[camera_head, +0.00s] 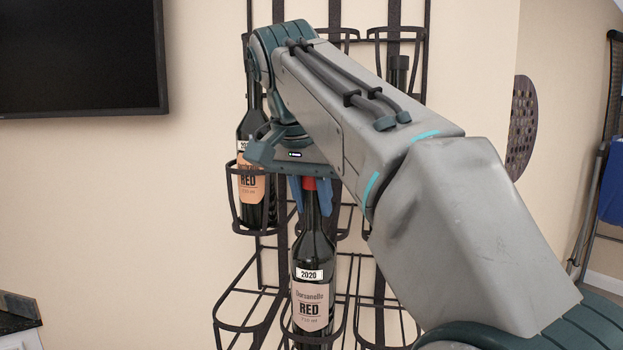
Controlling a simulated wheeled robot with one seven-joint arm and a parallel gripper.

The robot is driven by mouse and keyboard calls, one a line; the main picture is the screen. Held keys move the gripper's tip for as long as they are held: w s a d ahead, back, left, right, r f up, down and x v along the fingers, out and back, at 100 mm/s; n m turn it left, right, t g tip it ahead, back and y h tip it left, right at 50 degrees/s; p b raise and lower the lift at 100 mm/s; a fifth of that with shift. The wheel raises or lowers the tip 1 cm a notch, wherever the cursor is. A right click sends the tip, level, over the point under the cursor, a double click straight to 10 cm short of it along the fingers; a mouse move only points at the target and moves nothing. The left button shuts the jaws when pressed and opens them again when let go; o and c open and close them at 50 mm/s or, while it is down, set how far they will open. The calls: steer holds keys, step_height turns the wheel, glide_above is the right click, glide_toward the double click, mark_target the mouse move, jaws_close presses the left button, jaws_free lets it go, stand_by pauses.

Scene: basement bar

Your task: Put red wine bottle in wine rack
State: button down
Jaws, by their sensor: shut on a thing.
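A dark red wine bottle (312,256), with a red cap and a label reading "2020 Dorsanello RED", hangs upright below my gripper (311,188). My gripper points down, and its blue fingers are shut on the bottle's capped neck. The black wire wine rack (234,321) stands against the wall. The bottle's lower end is in front of or inside a lower wire holder at the bottom edge of the picture. A wire loop seems to cross its base, but I cannot tell whether the base rests on anything.
Another red wine bottle (252,188) stands in a rack holder at left, close to my gripper. A dark bottle neck (398,76) shows at upper right of the rack. My arm hides much of the rack. A television (80,55) hangs at left. A dark ladder-like frame (598,165) stands at right.

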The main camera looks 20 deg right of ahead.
mark_target(312, 230)
steer(key=shift+f, duration=1.55)
step_height(312, 230, down, 3)
steer(key=b, duration=0.3)
steer(key=shift+r, duration=0.1)
steer(key=shift+f, duration=0.2)
steer(key=shift+w+d, duration=0.15)
steer(key=shift+w, duration=0.1)
steer(key=shift+s+f+b, duration=0.1)
steer(key=shift+b, duration=0.2)
steer(key=c, duration=1.2)
jaws_free()
